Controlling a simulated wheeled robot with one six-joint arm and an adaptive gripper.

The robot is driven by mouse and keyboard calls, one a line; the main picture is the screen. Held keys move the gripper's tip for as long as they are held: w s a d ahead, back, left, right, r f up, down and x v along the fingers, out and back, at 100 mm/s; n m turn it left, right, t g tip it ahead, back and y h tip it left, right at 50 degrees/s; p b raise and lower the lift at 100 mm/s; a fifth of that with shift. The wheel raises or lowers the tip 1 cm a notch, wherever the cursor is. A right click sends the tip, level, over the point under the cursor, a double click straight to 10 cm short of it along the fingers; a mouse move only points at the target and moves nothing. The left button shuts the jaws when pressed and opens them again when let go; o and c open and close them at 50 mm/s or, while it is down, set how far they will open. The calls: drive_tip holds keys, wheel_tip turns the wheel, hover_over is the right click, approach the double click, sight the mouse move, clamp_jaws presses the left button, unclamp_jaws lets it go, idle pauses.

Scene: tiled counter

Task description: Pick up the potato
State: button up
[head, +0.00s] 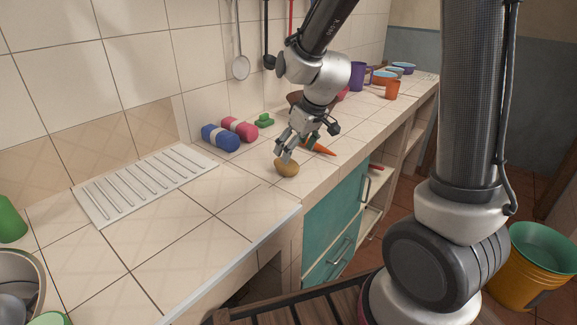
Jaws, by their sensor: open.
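The potato (288,169) is a small, brown, rounded thing lying on the tiled counter (222,203), near the counter's front edge. My gripper (283,155) points down at it from above, and its fingertips are at the potato's upper left side. The fingers are open. I cannot tell whether a finger touches the potato. The potato's upper edge is partly hidden by the fingers.
An orange carrot (318,146) lies just behind right of the potato. Blue (220,137) and pink (240,128) rolls and a green item (265,120) lie to the back left. A white drainboard (146,183) is at left. Cups and bowls stand farther back.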

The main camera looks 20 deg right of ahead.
sight(287, 166)
drive_tip(key=x, duration=0.7)
drive_tip(key=shift+s+a+f, duration=0.1)
drive_tip(key=shift+s+f, duration=0.05)
drive_tip(key=shift+s, duration=0.05)
drive_tip(key=c, duration=1.2)
